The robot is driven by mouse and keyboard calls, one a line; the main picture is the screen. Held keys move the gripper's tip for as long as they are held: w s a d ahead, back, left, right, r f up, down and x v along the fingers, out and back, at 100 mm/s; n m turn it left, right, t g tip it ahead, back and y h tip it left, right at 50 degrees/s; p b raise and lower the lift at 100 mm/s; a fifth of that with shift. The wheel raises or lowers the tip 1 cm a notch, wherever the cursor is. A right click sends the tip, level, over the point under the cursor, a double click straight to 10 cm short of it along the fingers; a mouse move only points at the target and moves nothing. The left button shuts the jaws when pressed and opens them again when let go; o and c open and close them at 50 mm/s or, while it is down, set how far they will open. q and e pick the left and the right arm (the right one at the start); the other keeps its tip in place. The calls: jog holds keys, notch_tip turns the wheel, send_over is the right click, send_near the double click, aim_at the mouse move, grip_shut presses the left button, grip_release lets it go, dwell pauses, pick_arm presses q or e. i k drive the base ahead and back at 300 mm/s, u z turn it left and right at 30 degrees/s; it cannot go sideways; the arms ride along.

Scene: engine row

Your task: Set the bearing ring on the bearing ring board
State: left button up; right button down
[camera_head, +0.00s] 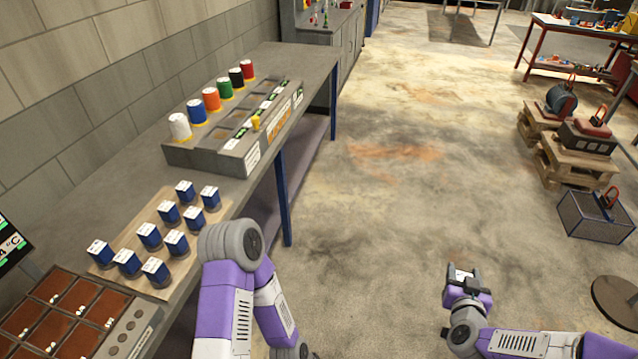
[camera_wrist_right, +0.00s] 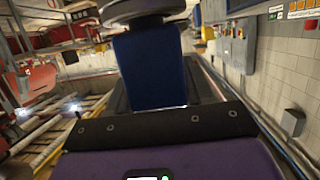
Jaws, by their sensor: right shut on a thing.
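My right gripper (camera_head: 468,281) is over the open floor, right of the bench. It is shut on a piece with a white label on its top, which I take for the bearing ring (camera_head: 461,271). In the right wrist view the held piece shows a blue block body (camera_wrist_right: 150,68) with a grey round disc at its far end. The tan bearing ring board (camera_head: 200,232) lies on the bench at the left, with several similar blue, white-labelled pieces standing on it. The held piece is well apart from the board. My left arm crosses the bench edge; its gripper is not visible.
Beyond the board a grey rack (camera_head: 205,158) holds several coloured spools. A brown compartment tray (camera_head: 60,318) is at the near left. Pallets (camera_head: 575,165) with loads, a grey crate (camera_head: 597,217) and a dark round base (camera_head: 617,300) stand at the right. The middle floor is clear.

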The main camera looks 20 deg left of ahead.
aim_at(130, 238)
jog(key=i, duration=3.25)
jog(key=u, duration=4.8)
jog(key=i, duration=0.5)
